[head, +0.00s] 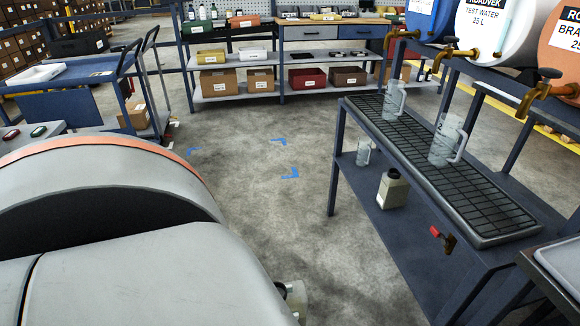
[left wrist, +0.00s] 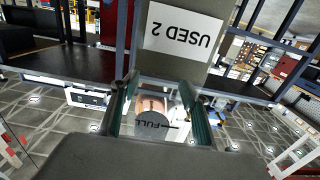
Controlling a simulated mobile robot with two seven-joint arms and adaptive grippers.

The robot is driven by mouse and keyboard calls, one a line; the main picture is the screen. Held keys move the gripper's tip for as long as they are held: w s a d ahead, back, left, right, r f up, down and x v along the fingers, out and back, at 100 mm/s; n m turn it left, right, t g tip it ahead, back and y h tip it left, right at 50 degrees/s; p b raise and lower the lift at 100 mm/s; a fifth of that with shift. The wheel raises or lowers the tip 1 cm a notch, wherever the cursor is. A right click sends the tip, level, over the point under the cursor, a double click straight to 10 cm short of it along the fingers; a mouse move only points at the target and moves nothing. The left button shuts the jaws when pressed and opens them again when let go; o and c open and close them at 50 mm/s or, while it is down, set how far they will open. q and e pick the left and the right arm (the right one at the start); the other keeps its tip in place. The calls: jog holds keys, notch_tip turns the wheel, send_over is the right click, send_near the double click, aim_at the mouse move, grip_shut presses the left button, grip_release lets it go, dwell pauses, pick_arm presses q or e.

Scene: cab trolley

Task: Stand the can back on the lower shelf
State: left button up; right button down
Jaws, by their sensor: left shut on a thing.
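In the left wrist view a grey can (left wrist: 165,66) with a white "USED 2" label fills the top middle. The label reads upside down in that picture. My left gripper (left wrist: 157,90) is shut on this can, a finger on each side. In the head view my arm hides most of the left gripper. The lower shelf (head: 400,225) of the right-hand rack holds a beige can (head: 393,188) with a dark cap, standing upright. My right gripper is not in view.
Clear jugs (head: 447,140) stand on the rack's black grating (head: 470,185), below drums with brass taps. A small jug (head: 363,153) and a red-handled tap (head: 442,240) are lower down. A blue trolley (head: 75,105) stands at left. The middle floor is free.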

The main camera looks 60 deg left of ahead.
pick_arm(q)
jog(key=v, duration=1.1)
jog(key=shift+b, duration=0.3)
dwell(0.9)
jog(key=shift+s+r, duration=0.1)
jog(key=shift+r, duration=0.05)
